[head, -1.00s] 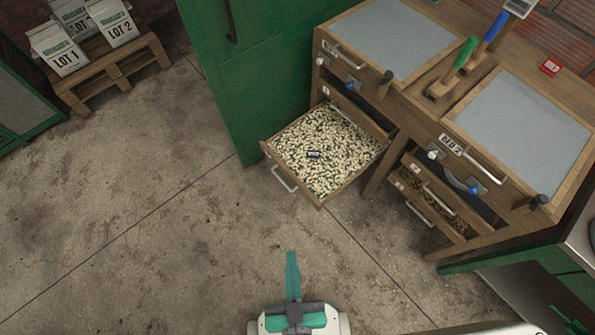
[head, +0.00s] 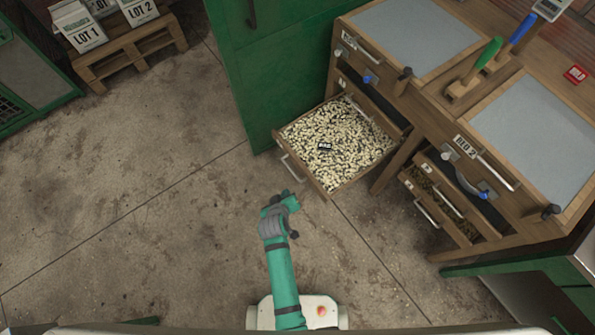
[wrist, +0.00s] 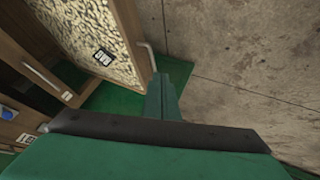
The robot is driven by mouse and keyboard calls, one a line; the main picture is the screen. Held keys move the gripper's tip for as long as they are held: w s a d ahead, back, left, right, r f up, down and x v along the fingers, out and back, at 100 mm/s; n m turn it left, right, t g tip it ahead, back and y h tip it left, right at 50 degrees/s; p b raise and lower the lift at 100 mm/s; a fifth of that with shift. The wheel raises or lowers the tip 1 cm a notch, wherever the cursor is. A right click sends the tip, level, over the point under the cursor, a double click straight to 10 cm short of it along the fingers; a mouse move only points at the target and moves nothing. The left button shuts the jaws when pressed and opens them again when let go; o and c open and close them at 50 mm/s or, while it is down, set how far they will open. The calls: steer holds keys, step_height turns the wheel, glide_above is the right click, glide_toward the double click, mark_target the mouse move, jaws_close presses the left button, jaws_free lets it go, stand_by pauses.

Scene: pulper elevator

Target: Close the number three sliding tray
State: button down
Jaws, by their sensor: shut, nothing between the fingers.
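A wooden sliding tray (head: 352,178) full of pale beans stands pulled out of the left cabinet in the head view. A small dark tag (head: 324,147) lies on the beans, and a metal bar handle (head: 291,168) is on its front. I cannot read a number on this tray. The tray also shows at upper left in the wrist view, with its handle (wrist: 148,57) beside my fingers. My gripper (head: 291,197) is shut and empty, just in front of the tray's front; I cannot tell if it touches.
Lower trays (head: 432,208) under the BED 2 top stand slightly out at right. A green cabinet (head: 262,75) stands left of the open tray. A pallet (head: 130,48) with LOT bags is at upper left. The floor in front of the tray is clear.

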steer(key=w+g, duration=0.1)
steer(key=w, duration=0.4)
glide_toward(300, 168)
steer(key=shift+n+h, duration=0.3)
steer(key=shift+h, duration=0.1)
steer(key=a+f, duration=0.3)
steer(key=f, duration=0.1)
steer(key=shift+w+f, duration=0.1)
steer(key=shift+w, duration=0.2)
steer(key=shift+w+d, duration=0.65)
steer(key=shift+d, duration=0.25)
steer(key=shift+w+d, duration=0.35)
steer(key=shift+d, duration=0.2)
steer(key=shift+w, duration=0.1)
